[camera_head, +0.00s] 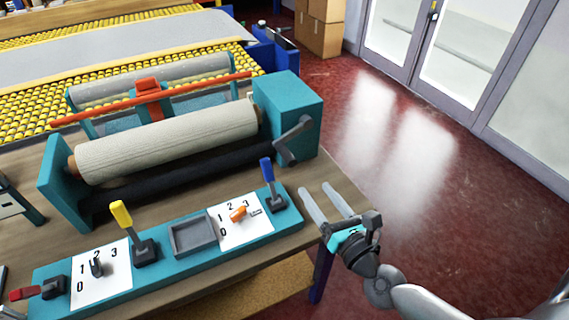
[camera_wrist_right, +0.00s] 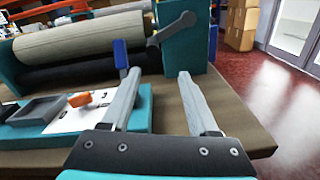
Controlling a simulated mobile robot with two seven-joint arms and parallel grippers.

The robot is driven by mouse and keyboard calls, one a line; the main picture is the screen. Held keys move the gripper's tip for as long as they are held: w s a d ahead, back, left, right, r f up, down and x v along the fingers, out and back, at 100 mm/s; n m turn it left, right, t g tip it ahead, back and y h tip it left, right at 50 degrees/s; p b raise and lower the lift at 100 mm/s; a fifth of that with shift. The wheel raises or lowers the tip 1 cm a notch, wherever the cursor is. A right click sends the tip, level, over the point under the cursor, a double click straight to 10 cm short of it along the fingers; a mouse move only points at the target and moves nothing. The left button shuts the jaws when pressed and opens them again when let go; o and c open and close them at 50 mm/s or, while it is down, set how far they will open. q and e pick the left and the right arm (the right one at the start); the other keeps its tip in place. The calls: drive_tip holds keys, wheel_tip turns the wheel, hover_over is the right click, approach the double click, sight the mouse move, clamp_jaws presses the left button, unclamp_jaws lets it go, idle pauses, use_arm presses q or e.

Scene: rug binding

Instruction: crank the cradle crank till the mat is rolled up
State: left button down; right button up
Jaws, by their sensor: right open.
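The cradle is a teal frame on the table with a beige rolled mat (camera_head: 165,143) lying across it. The mat roll also shows in the right wrist view (camera_wrist_right: 85,38). The grey cradle crank (camera_head: 291,143) is on the teal end box (camera_head: 290,105) at the right end, and it shows in the right wrist view (camera_wrist_right: 172,30). My right gripper (camera_head: 327,190) is open and empty, near the table's right front corner, in front of the crank and apart from it. Its two fingers (camera_wrist_right: 160,65) point toward the end box in the right wrist view. My left gripper is not in view.
A teal control panel (camera_head: 180,262) runs along the table's front with a yellow lever (camera_head: 122,214), a blue lever (camera_head: 266,170), an orange-pointer dial (camera_head: 238,214) and a grey tray (camera_head: 194,238). A roller conveyor (camera_head: 30,98) lies behind. Red floor (camera_head: 420,220) is clear at right.

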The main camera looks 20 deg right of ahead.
sight(285, 152)
drive_tip(key=shift+n, duration=0.4)
drive_tip(key=w, duration=0.4)
drive_tip(key=w+a, duration=0.1)
drive_tip(key=w, duration=0.4)
drive_tip(key=w+a+p, duration=0.1)
drive_tip(key=w, duration=0.4)
drive_tip(key=shift+w+a+r, duration=0.1)
drive_tip(key=shift+w+r, duration=0.05)
drive_tip(key=shift+r, duration=0.2)
drive_tip(key=shift+c, duration=0.3)
clamp_jaws()
idle(0.6)
